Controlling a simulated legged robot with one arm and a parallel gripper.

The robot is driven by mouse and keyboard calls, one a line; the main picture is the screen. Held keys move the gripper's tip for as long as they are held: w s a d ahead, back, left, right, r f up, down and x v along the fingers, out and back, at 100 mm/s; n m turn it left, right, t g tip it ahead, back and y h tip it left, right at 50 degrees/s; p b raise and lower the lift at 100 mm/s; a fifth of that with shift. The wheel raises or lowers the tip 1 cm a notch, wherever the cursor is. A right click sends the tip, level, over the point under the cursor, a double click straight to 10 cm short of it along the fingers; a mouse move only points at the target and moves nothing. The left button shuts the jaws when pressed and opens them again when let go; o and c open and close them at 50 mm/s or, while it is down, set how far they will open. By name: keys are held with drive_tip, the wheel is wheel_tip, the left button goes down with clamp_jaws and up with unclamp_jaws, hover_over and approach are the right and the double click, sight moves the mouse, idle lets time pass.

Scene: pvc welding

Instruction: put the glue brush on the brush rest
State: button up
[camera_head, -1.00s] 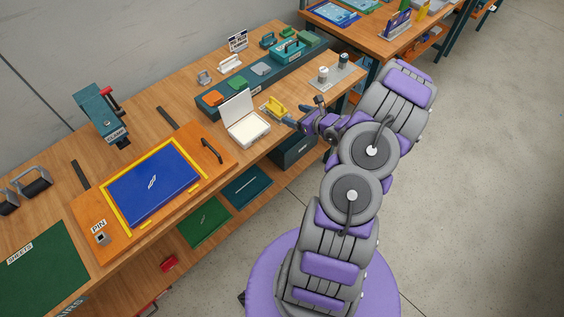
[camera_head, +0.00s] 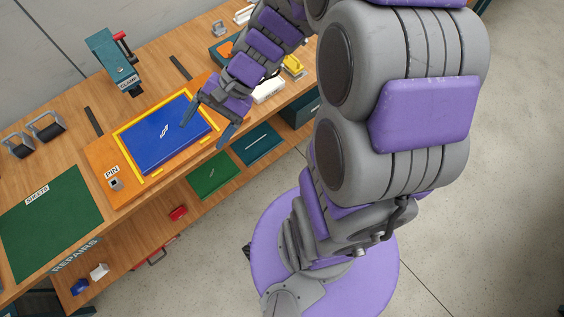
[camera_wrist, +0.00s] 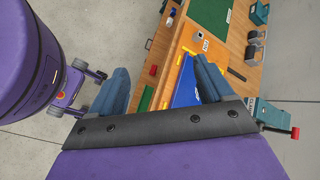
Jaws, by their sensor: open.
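My gripper (camera_head: 207,125) is open, with nothing seen between its fingers. It hangs over the right part of a blue sheet (camera_head: 145,143) in a yellow frame on an orange board. The wrist view shows my two blue-grey fingers (camera_wrist: 161,68) spread apart. I cannot pick out the glue brush or the brush rest for certain in any current view. A small yellow item (camera_head: 292,65) stands near the bench's front edge, right of my gripper; I cannot tell what it is. My arm hides much of the bench's right part.
A teal clamp (camera_head: 116,65) with a red handle stands behind the board. A white box (camera_head: 268,91) is partly hidden by my gripper. A green sheets mat (camera_head: 52,220) lies at the left. Lower shelves hold green and dark teal panels (camera_head: 213,176).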

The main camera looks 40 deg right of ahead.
drive_tip(key=s+d+r+n+g+h, duration=0.1)
drive_tip(key=s+d+n+h, duration=0.2)
drive_tip(key=s, duration=0.6)
drive_tip(key=s+d+r+n+h, duration=0.1)
drive_tip(key=s+d+n+h, duration=0.3)
drive_tip(key=s+n+h, duration=0.2)
drive_tip(key=s, duration=0.2)
drive_tip(key=shift+s+r+g, duration=0.25)
drive_tip(key=shift+s+g, duration=0.15)
